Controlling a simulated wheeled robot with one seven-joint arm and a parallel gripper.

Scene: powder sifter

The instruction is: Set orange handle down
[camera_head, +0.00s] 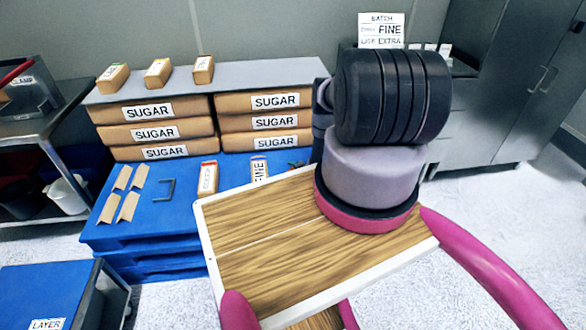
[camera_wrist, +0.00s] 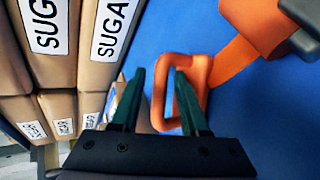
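The orange handle (camera_wrist: 158,95) is a squared loop in the wrist view, over a blue surface (camera_wrist: 225,125). A wide orange strap (camera_wrist: 240,55) lies at its upper right. My gripper (camera_wrist: 159,75) has its two dark green fingers apart. One side of the loop shows in the gap between them, with a visible space on the left. The right finger overlaps the loop's opening. I cannot tell whether the handle rests on the surface. In the head view my arm hides most of this area.
Sugar bags (camera_head: 155,133) are stacked in two columns on a blue pallet (camera_head: 130,232), under a grey board (camera_head: 240,80) with several small packets. Folded cards (camera_head: 130,207) and a dark bracket (camera_head: 166,188) lie on the pallet. A cart (camera_head: 45,125) stands left and grey cabinets (camera_head: 510,85) right.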

